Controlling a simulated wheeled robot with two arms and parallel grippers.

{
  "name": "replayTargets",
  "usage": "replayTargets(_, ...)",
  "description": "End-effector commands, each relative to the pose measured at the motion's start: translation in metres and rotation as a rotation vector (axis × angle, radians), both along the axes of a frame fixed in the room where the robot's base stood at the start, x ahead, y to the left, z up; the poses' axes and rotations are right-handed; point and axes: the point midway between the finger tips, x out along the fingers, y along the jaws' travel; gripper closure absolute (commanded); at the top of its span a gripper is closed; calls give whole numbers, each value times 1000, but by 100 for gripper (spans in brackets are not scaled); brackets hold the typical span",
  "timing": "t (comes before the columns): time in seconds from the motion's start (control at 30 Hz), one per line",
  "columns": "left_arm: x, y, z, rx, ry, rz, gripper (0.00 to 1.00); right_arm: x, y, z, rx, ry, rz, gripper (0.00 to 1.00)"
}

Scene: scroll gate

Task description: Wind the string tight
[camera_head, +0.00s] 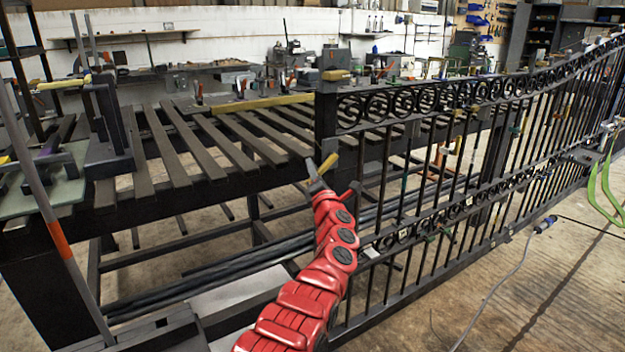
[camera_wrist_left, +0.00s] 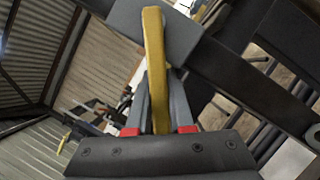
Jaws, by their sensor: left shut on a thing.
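My red left arm reaches up from the bottom middle of the head view. Its left gripper (camera_head: 318,176) is beside the near end post of the black scroll gate (camera_head: 326,112). It is shut on a yellow handle (camera_head: 328,163), which tilts up to the right. In the left wrist view the yellow handle (camera_wrist_left: 154,50) stands upright between the grey fingers of the left gripper (camera_wrist_left: 160,82), in front of a grey plate (camera_wrist_left: 185,38). I cannot make out a string. My right gripper is in neither view.
A dark slatted bench (camera_head: 240,145) stands left of and behind the gate, with a clamp fixture (camera_head: 108,150) at its left end. Green straps (camera_head: 603,190) hang at the right. A grey cable (camera_head: 500,280) lies on the mostly clear concrete floor at right.

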Motion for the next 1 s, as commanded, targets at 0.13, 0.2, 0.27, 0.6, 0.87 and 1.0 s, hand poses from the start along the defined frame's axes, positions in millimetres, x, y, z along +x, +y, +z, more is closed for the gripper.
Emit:
replayTargets(0.13, 0, -1, -2, -3, 0, -2, 100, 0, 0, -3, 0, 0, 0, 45)
replayTargets(0.2, 0, -1, -2, -3, 0, -2, 100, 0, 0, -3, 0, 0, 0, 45)
replayTargets(0.27, 0, -1, -1, -3, 0, -2, 100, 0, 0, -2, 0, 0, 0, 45)
replayTargets(0.6, 0, -1, -1, -3, -1, -1, 50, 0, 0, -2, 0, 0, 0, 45)
replayTargets(0.87, 0, -1, -1, -3, -1, -1, 50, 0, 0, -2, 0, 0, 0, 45)
replayTargets(1.0, 0, -1, -1, -3, 0, -1, 50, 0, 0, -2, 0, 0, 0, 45)
